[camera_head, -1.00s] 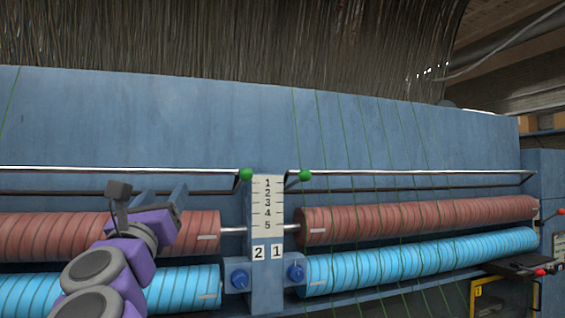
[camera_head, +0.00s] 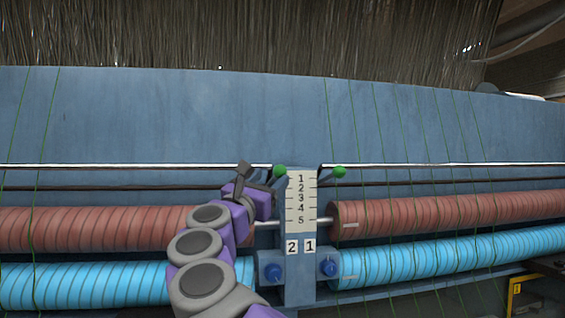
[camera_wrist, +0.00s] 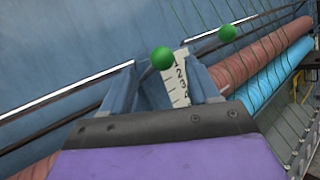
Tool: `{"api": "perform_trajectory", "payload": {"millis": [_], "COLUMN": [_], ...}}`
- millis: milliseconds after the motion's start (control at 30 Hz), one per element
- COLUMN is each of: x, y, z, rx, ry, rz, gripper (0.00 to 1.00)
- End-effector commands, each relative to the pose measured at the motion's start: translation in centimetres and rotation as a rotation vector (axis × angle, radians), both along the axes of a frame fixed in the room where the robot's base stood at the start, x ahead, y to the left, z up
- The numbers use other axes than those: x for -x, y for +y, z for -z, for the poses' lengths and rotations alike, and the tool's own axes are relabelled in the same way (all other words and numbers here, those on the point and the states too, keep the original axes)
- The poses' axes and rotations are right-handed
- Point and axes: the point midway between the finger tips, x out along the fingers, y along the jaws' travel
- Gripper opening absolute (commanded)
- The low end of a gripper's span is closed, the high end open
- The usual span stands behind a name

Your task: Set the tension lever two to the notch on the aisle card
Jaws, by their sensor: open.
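Tension lever two, with a green knob (camera_head: 279,172), stands left of the white scale plate (camera_head: 301,208) and above the label 2 (camera_head: 292,247). Its knob is about level with mark 1 or slightly above. The plate is numbered 1 to 5 downward. My gripper (camera_head: 268,187) is open, just left of and slightly below the knob in the head view. In the wrist view the lever two knob (camera_wrist: 162,58) shows ahead, between the finger lines. I cannot tell the remaining distance. No readable aisle card is in view.
Lever one's green knob (camera_head: 340,172) stands right of the plate at a similar height. Blue dials (camera_head: 274,272) sit below the labels. Red rollers (camera_head: 440,216) and blue rollers (camera_head: 450,255) run to both sides. A yellow-edged item (camera_head: 514,298) is at the lower right.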

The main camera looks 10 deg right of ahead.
Motion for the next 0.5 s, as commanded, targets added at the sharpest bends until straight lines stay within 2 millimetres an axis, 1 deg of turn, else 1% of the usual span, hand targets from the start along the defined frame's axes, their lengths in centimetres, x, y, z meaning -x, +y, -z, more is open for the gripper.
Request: {"api": "perform_trajectory", "payload": {"millis": [33,200,500], "x": [-0.5,-2.2,-4.7], "y": [-0.4,-1.7,-3.7], "z": [-0.4,-1.2,-2.7], "rx": [0.0,0.0,0.001], "ry": [0.0,0.002,0.001], "rz": [0.004,0.005,0.002], "gripper": [0.6,0.6,0.6]}}
